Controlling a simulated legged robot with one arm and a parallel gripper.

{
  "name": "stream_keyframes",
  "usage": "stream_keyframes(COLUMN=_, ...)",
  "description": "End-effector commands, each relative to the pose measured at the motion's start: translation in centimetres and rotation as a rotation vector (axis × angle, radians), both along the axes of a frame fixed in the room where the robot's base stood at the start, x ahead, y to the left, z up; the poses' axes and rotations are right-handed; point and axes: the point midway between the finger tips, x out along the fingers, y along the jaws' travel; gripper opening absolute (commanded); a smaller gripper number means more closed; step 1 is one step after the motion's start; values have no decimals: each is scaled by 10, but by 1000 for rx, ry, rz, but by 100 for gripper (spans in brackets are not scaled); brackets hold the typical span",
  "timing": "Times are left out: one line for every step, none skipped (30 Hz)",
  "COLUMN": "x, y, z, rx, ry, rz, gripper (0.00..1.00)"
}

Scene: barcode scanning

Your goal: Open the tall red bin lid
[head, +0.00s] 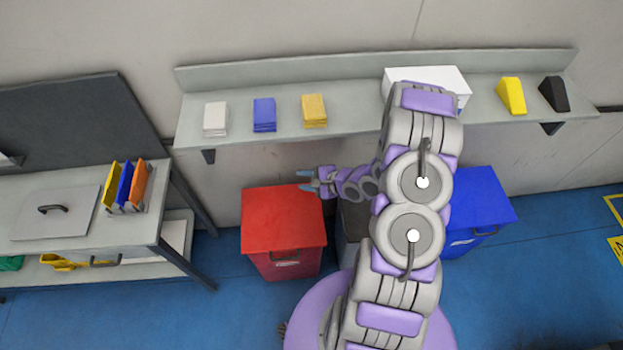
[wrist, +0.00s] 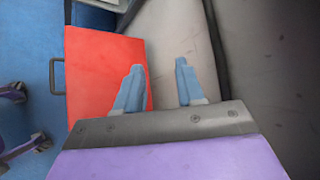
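The tall red bin (head: 283,232) stands on the floor below the wall shelf, with its flat lid closed and a dark handle on its front side. My gripper (head: 304,180) is at the back right edge of the lid in the head view. In the wrist view, the red lid (wrist: 95,75) fills the left, with its handle (wrist: 57,76) on the far left edge. My gripper (wrist: 158,85) shows two blue fingers spread apart with nothing between them. The left finger overlaps the lid's edge in the picture, and the right finger is over the grey wall area. Contact with the lid cannot be told.
A blue bin (head: 480,213) stands at the right, and a dark bin (head: 352,222) is partly hidden behind my arm. The wall shelf (head: 350,125) above holds stacks, a white box and wedges. A workbench (head: 130,228) stands at the left. Blue floor in front is open.

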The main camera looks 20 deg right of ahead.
Motion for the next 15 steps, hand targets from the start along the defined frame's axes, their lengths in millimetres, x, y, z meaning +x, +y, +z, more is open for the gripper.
stream_keyframes(x=-4, y=-5, z=4, rx=-1, ry=-1, rz=-2, gripper=38)
stream_keyframes(x=-6, y=-6, z=6, rx=-1, ry=0, rz=-2, gripper=38)
stream_keyframes(x=-9, y=-9, z=8, rx=0, ry=0, rz=-2, gripper=38)
stream_keyframes(x=-11, y=-10, z=9, rx=-1, ry=0, rz=-2, gripper=38)
stream_keyframes(x=-12, y=-10, z=10, rx=-1, ry=0, rz=-1, gripper=38)
stream_keyframes(x=-14, y=-11, z=11, rx=0, ry=0, rz=0, gripper=38)
stream_keyframes(x=-15, y=-12, z=11, rx=0, ry=0, rz=0, gripper=38)
stream_keyframes(x=-15, y=-12, z=11, rx=0, ry=1, rz=1, gripper=38)
stream_keyframes(x=-16, y=-12, z=12, rx=0, ry=1, rz=1, gripper=38)
stream_keyframes(x=-16, y=-13, z=12, rx=0, ry=1, rz=1, gripper=38)
stream_keyframes(x=-16, y=-13, z=12, rx=0, ry=1, rz=1, gripper=38)
stream_keyframes(x=-16, y=-13, z=12, rx=0, ry=1, rz=1, gripper=38)
stream_keyframes(x=-16, y=-13, z=12, rx=0, ry=1, rz=1, gripper=38)
stream_keyframes(x=-16, y=-13, z=12, rx=0, ry=1, rz=1, gripper=38)
stream_keyframes(x=-16, y=-12, z=12, rx=0, ry=1, rz=1, gripper=38)
